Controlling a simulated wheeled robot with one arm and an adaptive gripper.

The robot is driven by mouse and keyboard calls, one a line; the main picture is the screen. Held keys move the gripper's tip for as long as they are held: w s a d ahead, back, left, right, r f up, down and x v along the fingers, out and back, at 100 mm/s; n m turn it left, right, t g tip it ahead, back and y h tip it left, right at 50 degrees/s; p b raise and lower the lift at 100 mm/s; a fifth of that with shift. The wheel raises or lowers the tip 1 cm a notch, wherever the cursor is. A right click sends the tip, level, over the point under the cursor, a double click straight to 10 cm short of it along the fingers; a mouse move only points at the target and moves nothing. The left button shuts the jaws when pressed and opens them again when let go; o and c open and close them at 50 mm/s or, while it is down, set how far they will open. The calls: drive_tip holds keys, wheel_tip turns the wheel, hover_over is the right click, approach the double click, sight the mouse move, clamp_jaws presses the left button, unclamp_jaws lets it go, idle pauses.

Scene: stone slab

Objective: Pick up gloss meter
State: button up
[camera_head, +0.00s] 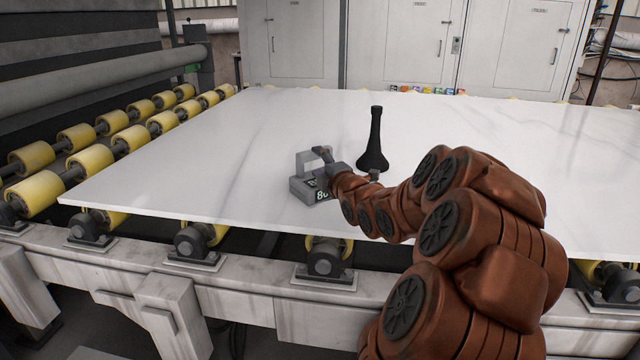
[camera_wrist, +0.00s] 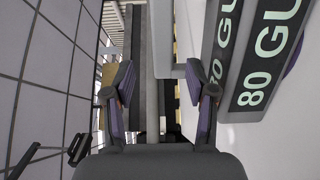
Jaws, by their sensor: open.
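The gloss meter (camera_head: 303,190) is a small grey box with a raised light handle and a lit "80" readout. It stands on the white slab near its front edge. In the wrist view its body (camera_wrist: 228,60) lies at the right, turned sideways, with "80 GU" readable. Its pale handle (camera_wrist: 161,40) shows in the gap between my fingers. My gripper (camera_wrist: 160,92) is open, with one finger on each side of that gap. In the head view my gripper (camera_head: 328,160) is at the handle and partly hides the meter. I cannot tell whether the fingers touch it.
A black flared, bottle-like object (camera_head: 374,145) stands on the slab (camera_head: 220,150), close behind and right of my gripper. Several small coloured items (camera_head: 425,90) line the slab's far edge. Yellow rollers (camera_head: 90,160) lie at the left. The slab's left part is clear.

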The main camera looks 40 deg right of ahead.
sight(312, 157)
drive_tip(key=shift+f+x, duration=0.15)
drive_tip(key=shift+x, duration=1)
drive_tip(key=shift+f+x, duration=0.1)
drive_tip(key=shift+x, duration=1.1)
drive_tip(key=shift+w+d+r, duration=0.1)
drive_tip(key=shift+w+d, duration=0.25)
drive_tip(key=shift+w, duration=0.15)
drive_tip(key=shift+c, duration=0.3)
clamp_jaws()
